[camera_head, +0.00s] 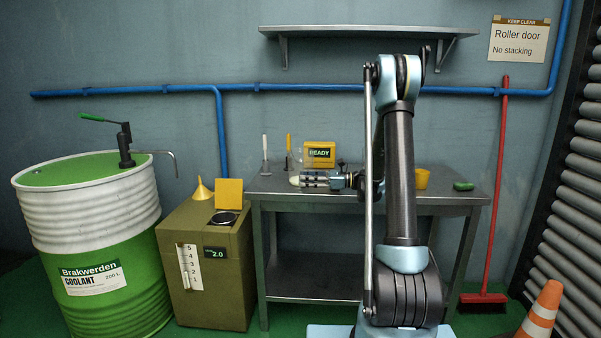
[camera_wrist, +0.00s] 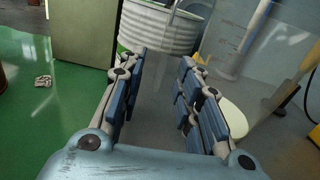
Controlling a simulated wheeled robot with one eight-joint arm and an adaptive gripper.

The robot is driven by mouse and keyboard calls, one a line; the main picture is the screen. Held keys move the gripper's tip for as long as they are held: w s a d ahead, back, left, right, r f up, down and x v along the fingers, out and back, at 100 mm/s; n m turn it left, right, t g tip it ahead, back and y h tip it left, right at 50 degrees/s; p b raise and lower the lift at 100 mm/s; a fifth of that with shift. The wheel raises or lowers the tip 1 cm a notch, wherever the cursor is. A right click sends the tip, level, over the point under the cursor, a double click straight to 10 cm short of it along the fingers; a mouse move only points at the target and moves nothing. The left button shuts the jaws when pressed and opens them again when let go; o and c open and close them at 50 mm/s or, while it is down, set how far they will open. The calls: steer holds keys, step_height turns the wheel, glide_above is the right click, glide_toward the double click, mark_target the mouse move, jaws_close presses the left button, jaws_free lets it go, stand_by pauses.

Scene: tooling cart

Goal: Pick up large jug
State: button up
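A large clear jug with graduation marks (camera_wrist: 232,32) shows at the upper right of the wrist view, beyond the right finger. Its see-through wall makes its edges hard to trace. In the head view a faint clear vessel (camera_head: 303,160) stands on the bench just behind my gripper. My gripper (camera_head: 303,180) points left, low over the left part of the bench top. In the wrist view its two fingers (camera_wrist: 168,62) are apart with a clear gap and nothing gripped between them. A pale rounded object (camera_wrist: 235,118) lies beside the right finger.
The metal bench (camera_head: 345,196) also bears a yellow READY box (camera_head: 319,154), two upright-handled tools (camera_head: 266,155), a yellow cup (camera_head: 422,179) and a green item (camera_head: 463,186). An olive box (camera_head: 208,270) and a coolant drum (camera_head: 100,245) stand left. A traffic cone (camera_head: 541,312) stands right.

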steer(key=a, duration=0.2)
steer(key=shift+a, duration=0.3)
jaws_close()
steer(key=shift+r, duration=0.15)
